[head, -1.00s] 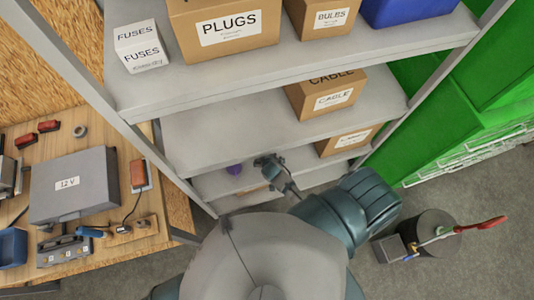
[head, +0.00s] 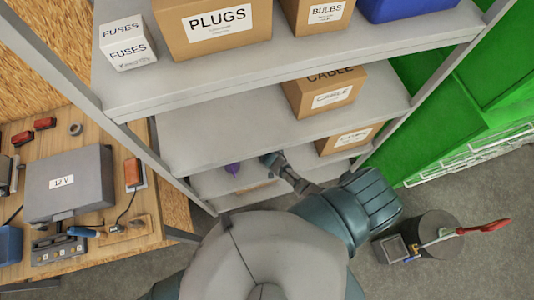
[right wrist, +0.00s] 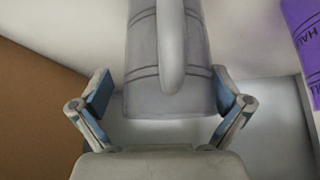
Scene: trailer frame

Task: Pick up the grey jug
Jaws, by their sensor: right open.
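The grey jug (right wrist: 170,55) stands out in the right wrist view, with its curved handle facing the camera and dark bands around its body. My right gripper (right wrist: 163,82) is open, with one finger on each side of the jug's end. A small gap shows at the left finger; I cannot tell whether the right finger touches. In the head view my right gripper (head: 272,160) reaches in at the lower shelf, under the middle shelf's edge. I cannot make out the jug there. My left gripper is not in view.
A purple item (right wrist: 303,35) is beside the jug; a purple thing (head: 232,169) also shows in the head view. A brown box (right wrist: 35,110) is on the other side. The middle shelf (head: 220,130) overhangs the reach. A shelf post (head: 150,155) stands left.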

